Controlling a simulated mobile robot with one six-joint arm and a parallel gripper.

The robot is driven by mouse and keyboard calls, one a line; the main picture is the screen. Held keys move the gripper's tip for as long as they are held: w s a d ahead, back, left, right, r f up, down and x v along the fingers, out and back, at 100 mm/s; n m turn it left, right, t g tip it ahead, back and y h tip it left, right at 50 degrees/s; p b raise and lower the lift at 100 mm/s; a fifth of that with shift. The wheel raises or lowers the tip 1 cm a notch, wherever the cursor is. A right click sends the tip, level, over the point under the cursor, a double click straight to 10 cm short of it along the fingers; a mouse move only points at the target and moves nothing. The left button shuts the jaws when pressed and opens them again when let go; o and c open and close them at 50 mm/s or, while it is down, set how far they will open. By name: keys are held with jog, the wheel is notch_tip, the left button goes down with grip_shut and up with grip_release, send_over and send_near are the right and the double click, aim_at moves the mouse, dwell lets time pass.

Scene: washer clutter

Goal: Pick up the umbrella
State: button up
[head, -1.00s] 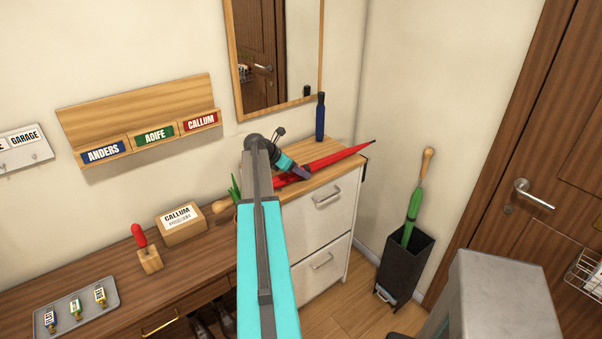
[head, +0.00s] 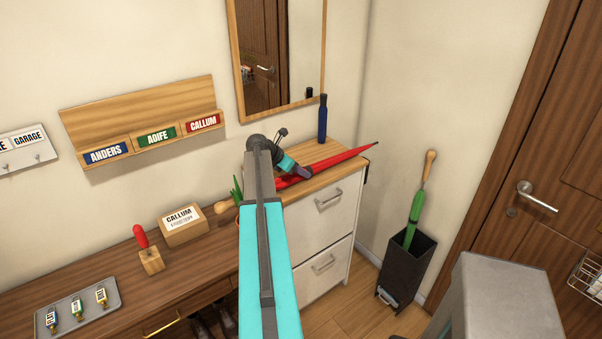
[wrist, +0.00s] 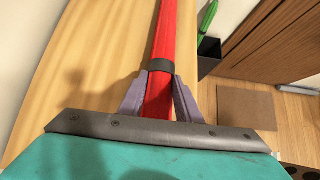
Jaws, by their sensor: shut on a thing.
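A red folded umbrella (head: 340,159) lies along the top of the white cabinet, its dark tip pointing right in the head view. In the wrist view the red umbrella (wrist: 171,35) runs up from between my fingers, with a dark band around it. My gripper (head: 305,174) is at the umbrella over the cabinet top. In the wrist view my gripper (wrist: 159,95) has one finger on each side of the umbrella and is shut on it.
A dark blue bottle-like item (head: 322,118) stands at the back of the cabinet (head: 322,215). A green umbrella (head: 415,212) stands in a black stand (head: 405,270) by the door. A cardboard box (head: 182,225) and a key tray (head: 78,307) sit on the wooden bench.

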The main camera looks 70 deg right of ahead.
aim_at(307, 168)
jog(key=shift+r+b, duration=0.75)
jog(key=shift+r, duration=0.75)
jog(key=s+a+r+b, duration=0.1)
jog(key=a+b, duration=0.1)
jog(key=a, duration=0.6)
jog(key=s+a+b, duration=0.1)
jog(key=a+b, duration=0.1)
jog(key=a, duration=0.5)
jog(key=shift+s+a+r, duration=0.25)
jog(key=shift+a+r, duration=0.15)
